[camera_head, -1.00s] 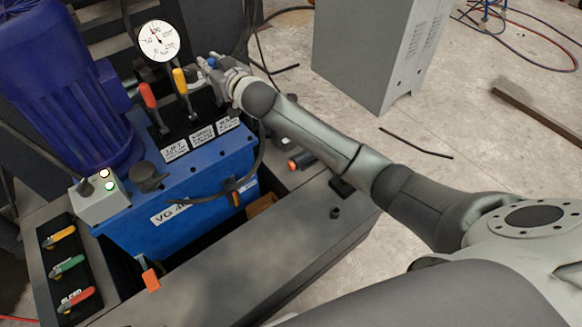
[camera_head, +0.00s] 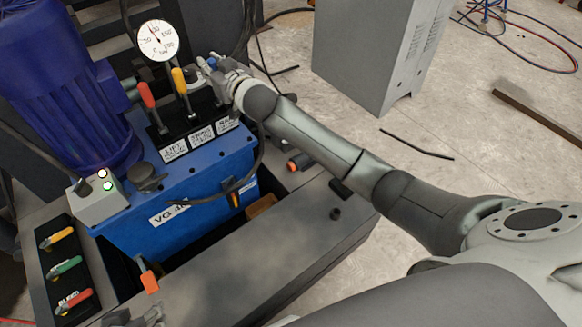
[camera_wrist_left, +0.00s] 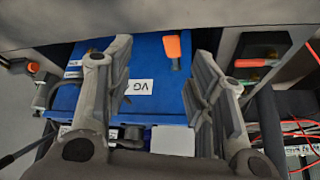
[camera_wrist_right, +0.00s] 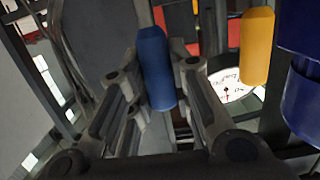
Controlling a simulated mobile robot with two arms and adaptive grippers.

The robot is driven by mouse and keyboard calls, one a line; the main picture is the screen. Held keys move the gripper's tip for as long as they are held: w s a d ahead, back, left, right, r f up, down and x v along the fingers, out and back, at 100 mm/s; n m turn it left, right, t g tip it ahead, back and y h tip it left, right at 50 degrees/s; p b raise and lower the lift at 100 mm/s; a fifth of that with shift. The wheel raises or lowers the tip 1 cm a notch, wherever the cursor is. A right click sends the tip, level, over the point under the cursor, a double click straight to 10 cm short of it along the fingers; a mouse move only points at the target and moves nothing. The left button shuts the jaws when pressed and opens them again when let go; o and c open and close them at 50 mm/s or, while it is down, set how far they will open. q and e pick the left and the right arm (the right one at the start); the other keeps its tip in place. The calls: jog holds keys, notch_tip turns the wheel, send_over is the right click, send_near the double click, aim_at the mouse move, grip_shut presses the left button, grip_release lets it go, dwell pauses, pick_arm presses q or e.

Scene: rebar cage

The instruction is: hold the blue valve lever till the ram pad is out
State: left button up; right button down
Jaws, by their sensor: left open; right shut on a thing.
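My right gripper (camera_head: 212,66) is shut on the blue valve lever (camera_wrist_right: 154,62) at the right end of the lever row. In the right wrist view the fingers (camera_wrist_right: 157,84) are on both sides of the blue grip. My left gripper (camera_head: 148,316) shows only at the bottom edge of the head view. In the left wrist view it is open (camera_wrist_left: 160,58) and empty, with an orange handle (camera_wrist_left: 172,48) beyond its fingers. I cannot make out the ram pad in any view.
A yellow lever (camera_head: 180,80) and an orange-red lever (camera_head: 147,94) stand left of the blue one. A round gauge (camera_head: 158,40) is behind them on the blue power unit (camera_head: 210,175). A panel with several coloured handles (camera_head: 68,270) is at lower left. A grey cabinet (camera_head: 365,50) stands behind.

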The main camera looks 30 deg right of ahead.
jog(key=shift+s+b, duration=0.15)
jog(key=shift+b, duration=0.2)
jog(key=shift+s+t, duration=0.1)
jog(key=shift+t, duration=0.2)
pick_arm(q)
jog(key=w+d+r+t, duration=0.2)
jog(key=w+r+t, duration=0.1)
jog(key=w, duration=0.2)
jog(key=shift+w+h, duration=0.4)
jog(key=shift+b, duration=0.35)
